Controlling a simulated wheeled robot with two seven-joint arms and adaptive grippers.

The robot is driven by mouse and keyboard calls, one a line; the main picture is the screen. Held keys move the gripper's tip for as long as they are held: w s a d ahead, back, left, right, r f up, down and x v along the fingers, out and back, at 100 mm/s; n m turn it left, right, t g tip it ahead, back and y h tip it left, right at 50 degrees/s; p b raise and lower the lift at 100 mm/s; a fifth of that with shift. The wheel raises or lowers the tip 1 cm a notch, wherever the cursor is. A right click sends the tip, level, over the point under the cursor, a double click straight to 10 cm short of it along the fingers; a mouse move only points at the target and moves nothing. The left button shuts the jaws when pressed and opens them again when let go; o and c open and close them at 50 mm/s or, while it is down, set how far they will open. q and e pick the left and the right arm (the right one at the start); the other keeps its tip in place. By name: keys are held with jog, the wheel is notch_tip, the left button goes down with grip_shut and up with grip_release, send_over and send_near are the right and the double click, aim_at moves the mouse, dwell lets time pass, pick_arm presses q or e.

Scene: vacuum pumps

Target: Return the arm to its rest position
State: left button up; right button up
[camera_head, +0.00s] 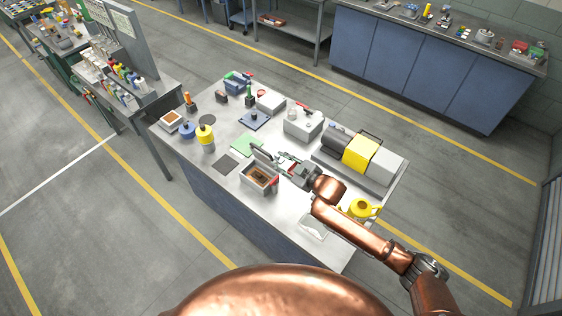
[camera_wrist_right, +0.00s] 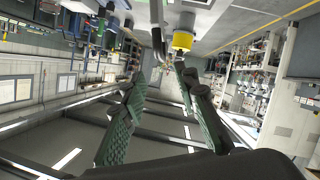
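My right arm (camera_head: 355,228) reaches in from the lower right over the workbench. My right gripper (camera_head: 281,160) is above the bench, beside an open box (camera_head: 258,179) with brown contents and close to an upright grey panel (camera_head: 263,156). In the head view I cannot tell whether it touches the panel. In the right wrist view the two green-padded fingers of the gripper (camera_wrist_right: 161,78) stand apart, and I see nothing held between them. My left arm and left gripper are not in view.
Blue cabinets (camera_head: 425,68) stand behind.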

jog(key=shift+s+d, duration=0.1)
dwell(0.5)
jog(key=s+d+f+m+g+h, duration=0.1)
jog(key=s+d+f+m+h, duration=0.4)
jog(key=s+d, duration=0.6)
jog(key=s+d+f+m+g+h, duration=0.15)
jog(key=s+d+f+m, duration=0.5)
jog(key=d, duration=0.65)
jog(key=s+d+f+m+g+h, duration=0.1)
jog(key=s+d, duration=0.4)
jog(key=s, duration=0.3)
jog(key=s+d+f+m+g+h, duration=0.1)
jog(key=s+d+h, duration=0.1)
jog(key=s+d, duration=0.45)
jog(key=s+d+m+g+h, duration=0.1)
jog(key=s+d+g, duration=0.15)
jog(key=s, duration=0.65)
notch_tip(320, 180, down, 38)
jog(key=s+b, duration=0.1)
jog(key=b, duration=0.8)
jog(key=s+f+g+b, duration=0.1)
jog(key=s+f+b, duration=0.3)
jog(key=s+f, duration=0.6)
jog(key=s+f+n+b, duration=0.1)
jog(key=s+f+b, duration=0.3)
jog(key=s+f, duration=0.6)
notch_tip(320, 180, down, 7)
jog(key=shift+s+a+f+g, duration=0.1)
jog(key=shift+s+a+g, duration=0.15)
jog(key=shift+s+g, duration=0.15)
